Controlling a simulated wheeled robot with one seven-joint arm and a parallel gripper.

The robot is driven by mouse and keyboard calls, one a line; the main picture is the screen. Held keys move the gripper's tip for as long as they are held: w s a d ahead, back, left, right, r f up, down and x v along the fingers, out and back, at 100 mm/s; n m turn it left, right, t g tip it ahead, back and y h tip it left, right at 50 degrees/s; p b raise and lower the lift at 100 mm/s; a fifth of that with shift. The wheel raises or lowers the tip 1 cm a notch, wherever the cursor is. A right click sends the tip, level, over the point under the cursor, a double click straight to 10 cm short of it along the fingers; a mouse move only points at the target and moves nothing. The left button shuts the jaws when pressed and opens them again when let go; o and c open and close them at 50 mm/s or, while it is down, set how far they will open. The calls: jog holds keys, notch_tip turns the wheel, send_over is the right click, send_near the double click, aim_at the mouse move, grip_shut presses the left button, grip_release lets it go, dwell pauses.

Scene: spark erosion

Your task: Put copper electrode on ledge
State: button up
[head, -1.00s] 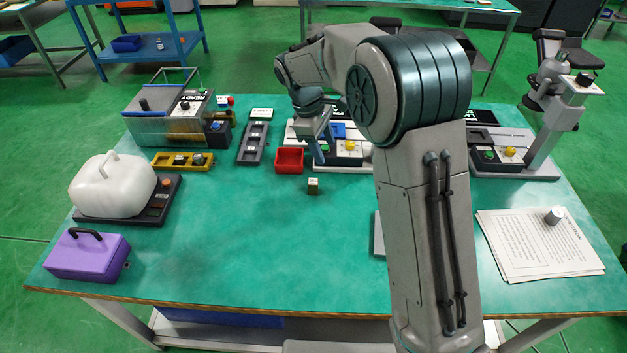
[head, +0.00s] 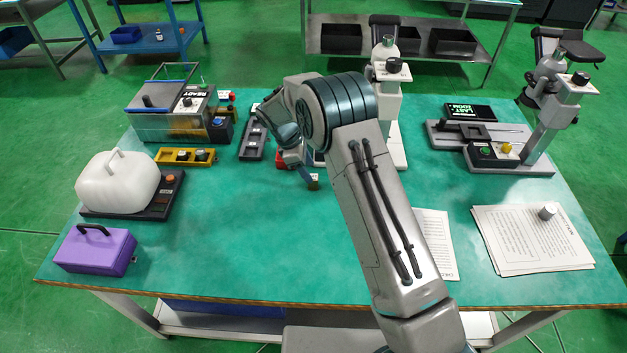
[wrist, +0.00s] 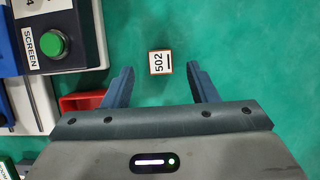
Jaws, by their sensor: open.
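A small block with a white top marked 502 (wrist: 160,62) and a thin reddish edge lies on the green table; it appears to be the copper electrode. In the head view the block (head: 314,182) is partly hidden by my gripper (head: 308,178). In the wrist view my gripper (wrist: 160,72) is open and empty, its two blue fingers pointing at the block. The block appears between the fingertips' lines, and I cannot tell the height gap. I cannot make out which surface is the ledge.
A red bin (wrist: 82,101) and a station with a green SCREEN button (wrist: 50,44) are left of the gripper in the wrist view. In the head view, a dark slotted tray (head: 254,140) and a yellow tray (head: 186,156) stand further left. The table's front middle is clear.

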jog(key=shift+a+p+x, duration=0.1)
jog(key=shift+p+x, duration=0.4)
jog(key=shift+x, duration=0.95)
jog(key=shift+a+p+x, duration=0.15)
jog(key=shift+p+x, duration=0.3)
jog(key=shift+x, duration=1)
grip_shut()
